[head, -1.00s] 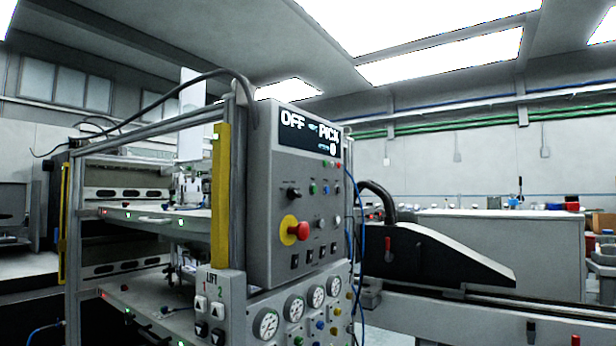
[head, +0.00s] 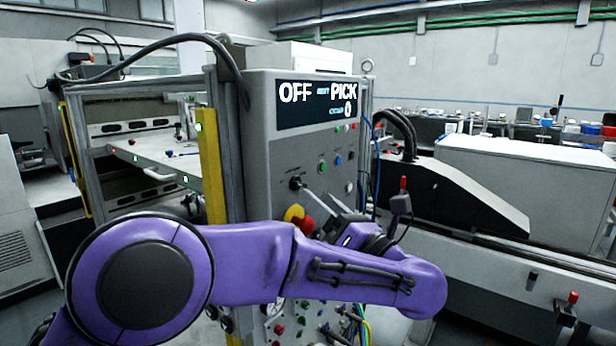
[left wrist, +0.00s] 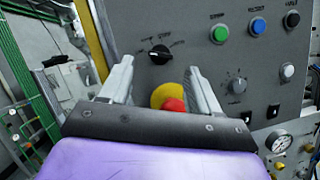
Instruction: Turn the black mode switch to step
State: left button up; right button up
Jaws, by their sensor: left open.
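The black mode switch (head: 296,183) is a small rotary knob on the grey control panel (head: 268,140), under the display that reads OFF and PICK. In the left wrist view the black switch (left wrist: 160,54) shows straight ahead, between and beyond the fingers; its pointer direction and small labels are hard to read. My left gripper (left wrist: 162,82) is open and empty, with a finger on each side of the view, apart from the switch. In the head view my purple left arm reaches across below the panel, with the gripper (head: 318,197) just right of the switch. My right gripper is not in view.
A red emergency stop (left wrist: 174,104) on a yellow base sits just below the switch. Green (left wrist: 219,34), blue (left wrist: 257,26) and black buttons and a grey dial (left wrist: 237,86) lie to its right. A yellow post (head: 212,165) stands left of the panel.

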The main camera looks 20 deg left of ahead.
aim_at(298, 184)
pick_arm(q)
jog(key=p+x, duration=0.1)
jog(key=x, duration=0.3)
jog(key=shift+w+a, duration=0.1)
jog(key=shift+a, duration=0.05)
jog(key=c, duration=1)
jog(key=shift+c, duration=0.2)
